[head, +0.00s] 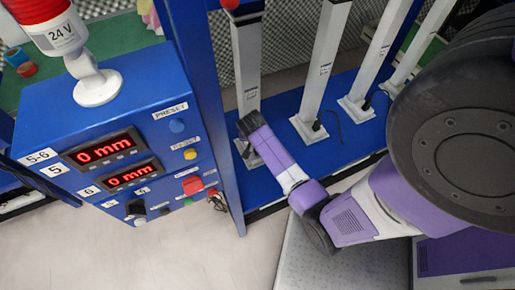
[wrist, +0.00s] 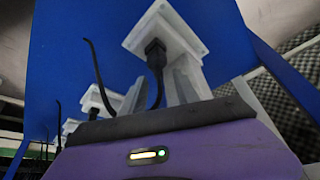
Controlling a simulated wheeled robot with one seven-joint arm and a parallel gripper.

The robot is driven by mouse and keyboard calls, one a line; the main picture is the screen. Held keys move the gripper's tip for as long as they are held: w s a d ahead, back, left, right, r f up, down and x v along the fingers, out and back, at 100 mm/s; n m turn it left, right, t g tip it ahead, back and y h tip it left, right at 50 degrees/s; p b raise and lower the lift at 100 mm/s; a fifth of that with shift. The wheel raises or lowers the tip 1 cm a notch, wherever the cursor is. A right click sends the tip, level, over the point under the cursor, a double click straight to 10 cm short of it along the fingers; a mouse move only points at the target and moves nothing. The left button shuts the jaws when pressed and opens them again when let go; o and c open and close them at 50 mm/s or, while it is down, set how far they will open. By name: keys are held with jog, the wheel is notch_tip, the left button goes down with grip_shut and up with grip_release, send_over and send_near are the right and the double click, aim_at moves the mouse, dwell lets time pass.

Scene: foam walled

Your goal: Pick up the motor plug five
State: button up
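Black motor plugs sit at the feet of white columns on a blue base. In the head view, one plug (head: 317,126) shows at the second column's foot and another (head: 367,105) at the third. In the wrist view, a black plug (wrist: 155,48) with a cable sits in a white column foot, beyond the purple gripper body. No number is readable on any plug, so I cannot tell which is five. My purple-and-white gripper (head: 250,124) reaches in front of the nearest column's foot and partly hides it.
A blue control box (head: 110,125) with red displays and buttons stands at the left, a red-and-white beacon (head: 58,30) on top. A blue upright post (head: 215,110) stands just left of my gripper. White columns (head: 325,60) rise behind it. Pale floor is clear below.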

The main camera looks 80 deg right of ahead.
jog(key=shift+d+f, duration=0.1)
grip_shut()
dwell(0.4)
